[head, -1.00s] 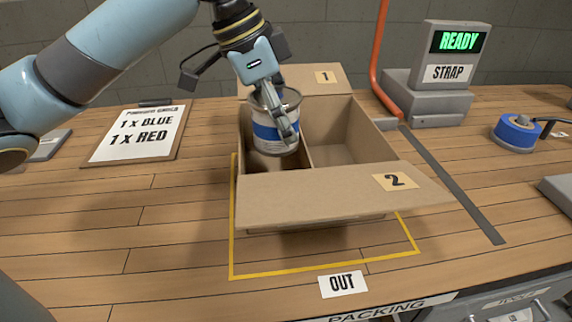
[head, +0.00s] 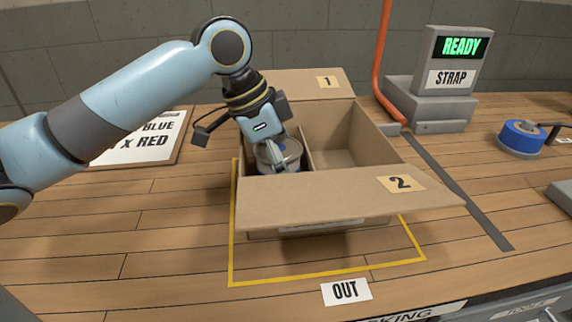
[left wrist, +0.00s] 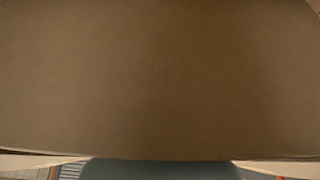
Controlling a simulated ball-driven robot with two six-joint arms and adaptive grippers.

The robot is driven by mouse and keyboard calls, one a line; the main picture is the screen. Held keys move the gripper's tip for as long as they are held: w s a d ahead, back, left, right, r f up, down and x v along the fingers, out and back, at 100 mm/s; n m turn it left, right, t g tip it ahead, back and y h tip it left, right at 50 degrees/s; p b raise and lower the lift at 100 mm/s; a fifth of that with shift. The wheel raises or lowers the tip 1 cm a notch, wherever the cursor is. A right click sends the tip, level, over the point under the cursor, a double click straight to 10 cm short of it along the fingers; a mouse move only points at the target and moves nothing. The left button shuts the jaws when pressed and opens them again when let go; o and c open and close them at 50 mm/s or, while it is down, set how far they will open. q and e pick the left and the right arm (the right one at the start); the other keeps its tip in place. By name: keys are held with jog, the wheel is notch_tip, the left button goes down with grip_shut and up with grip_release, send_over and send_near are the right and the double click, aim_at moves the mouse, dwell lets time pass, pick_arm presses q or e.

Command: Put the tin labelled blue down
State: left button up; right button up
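The tin labelled blue (head: 289,153) is down inside the left compartment of the open cardboard box (head: 320,198). Its round metal top with a blue spot shows in the head view; its label and base are hidden by the box's front. My left gripper (head: 271,155) reaches down into that compartment with its fingers at the tin and looks shut on it. The fingertips are hidden. Whether the tin touches the box floor cannot be seen. Brown cardboard (left wrist: 160,80) fills most of the left wrist view. My right gripper is not in view.
A divider (head: 309,146) separates the right compartment, which looks empty. Flaps marked 1 (head: 308,84) and 2 (head: 345,188) stick out behind and in front. A strap machine reading READY (head: 430,105) stands behind right. Blue tape (head: 521,137) lies right. An order board (head: 172,150) is left.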

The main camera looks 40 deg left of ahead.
pick_arm(q)
jog(key=o, duration=0.3)
jog(key=shift+o, duration=0.2)
jog(key=shift+r, duration=0.1)
jog(key=p+v, duration=0.3)
jog(key=v, duration=0.7)
jog(key=shift+a+r+p, duration=0.1)
jog(key=shift+r+p, duration=0.3)
jog(key=shift+s+a+r+p, duration=0.1)
jog(key=shift+s+r+p, duration=0.2)
jog(key=shift+r, duration=0.25)
